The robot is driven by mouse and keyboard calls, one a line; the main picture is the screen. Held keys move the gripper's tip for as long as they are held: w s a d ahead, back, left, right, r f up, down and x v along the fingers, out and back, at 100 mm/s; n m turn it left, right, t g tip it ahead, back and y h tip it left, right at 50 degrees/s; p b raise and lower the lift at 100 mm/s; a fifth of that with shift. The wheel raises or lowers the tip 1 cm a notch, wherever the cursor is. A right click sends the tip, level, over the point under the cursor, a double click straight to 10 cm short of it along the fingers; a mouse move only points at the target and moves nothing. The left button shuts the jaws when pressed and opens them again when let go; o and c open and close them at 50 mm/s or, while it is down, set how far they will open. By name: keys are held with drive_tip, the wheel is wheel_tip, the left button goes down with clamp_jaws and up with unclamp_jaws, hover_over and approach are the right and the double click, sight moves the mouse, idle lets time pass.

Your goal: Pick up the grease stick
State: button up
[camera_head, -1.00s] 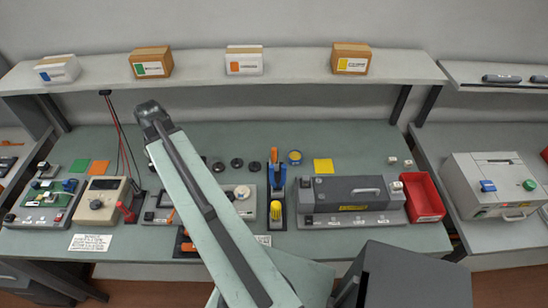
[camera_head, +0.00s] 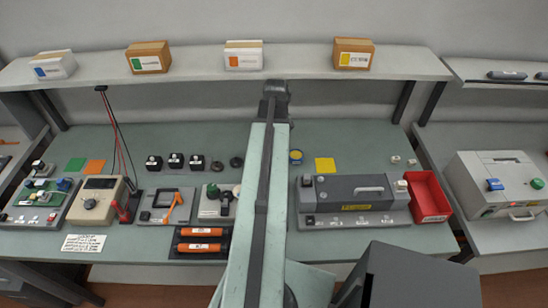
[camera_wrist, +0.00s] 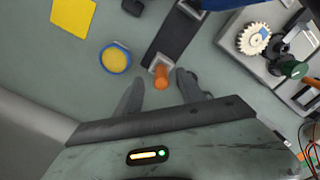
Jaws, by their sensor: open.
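In the wrist view, a short orange stick (camera_wrist: 161,77), which I take to be the grease stick, stands in a light square socket at the end of a dark strip holder (camera_wrist: 174,42). My gripper (camera_wrist: 158,84) is open. Its two dark fingers lie on either side of the orange stick in the picture, with a gap to each. I cannot tell how far above or below the stick's top the fingertips are. In the head view, my arm covers the stick and its holder.
A blue-rimmed yellow tin (camera_wrist: 115,59) and a yellow square (camera_wrist: 73,16) lie left of the fingers in the wrist view. A tray with a white gear (camera_wrist: 254,39) is at right. In the head view, a grey cartridge unit (camera_head: 352,191) and red bin (camera_head: 429,195) stand right of my arm.

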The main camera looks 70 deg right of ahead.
drive_tip(key=f+b, duration=0.1)
drive_tip(key=f, duration=0.1)
drive_tip(key=f+b, duration=0.4)
drive_tip(key=shift+w, duration=0.3)
drive_tip(key=shift+r, duration=0.15)
clamp_jaws()
